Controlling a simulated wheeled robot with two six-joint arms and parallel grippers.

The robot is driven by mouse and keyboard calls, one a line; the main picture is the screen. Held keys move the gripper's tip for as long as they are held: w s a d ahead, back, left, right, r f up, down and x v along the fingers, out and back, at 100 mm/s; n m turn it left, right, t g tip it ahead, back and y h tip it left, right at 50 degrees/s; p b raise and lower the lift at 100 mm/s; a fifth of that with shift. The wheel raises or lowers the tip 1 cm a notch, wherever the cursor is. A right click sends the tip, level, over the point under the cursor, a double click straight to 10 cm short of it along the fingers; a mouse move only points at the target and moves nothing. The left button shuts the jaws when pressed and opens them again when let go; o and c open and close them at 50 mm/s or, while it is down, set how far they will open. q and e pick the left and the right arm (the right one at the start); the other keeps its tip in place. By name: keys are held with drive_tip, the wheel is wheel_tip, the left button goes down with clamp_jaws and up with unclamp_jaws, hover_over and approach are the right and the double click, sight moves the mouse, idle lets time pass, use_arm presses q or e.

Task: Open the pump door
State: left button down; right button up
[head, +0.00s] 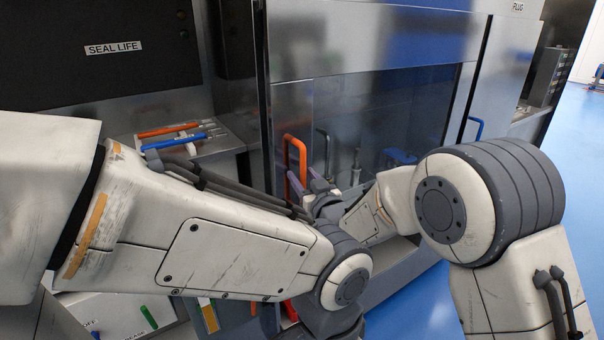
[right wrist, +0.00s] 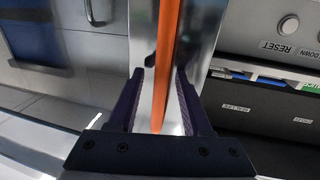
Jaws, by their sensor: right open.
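An upright orange handle (head: 302,150) stands on the steel front at the left edge of a dark glass door (head: 395,115). No label reading "pump" is legible. My right gripper (head: 305,181) is at the lower part of this handle, partly hidden by my own arm. In the right wrist view the orange handle (right wrist: 164,60) runs between the two dark fingers of the open gripper (right wrist: 159,88), with a gap visible on each side. Whether the fingers touch it cannot be told. My left arm crosses the foreground, but its gripper is out of sight.
A grey handle (head: 325,152) and a blue handle (head: 475,128) show farther right. The wrist view shows a RESET button (right wrist: 289,25). Blue floor (head: 410,305) is open at right.

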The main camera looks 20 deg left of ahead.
clamp_jaws()
drive_tip(key=shift+w, duration=0.1)
idle(1.4)
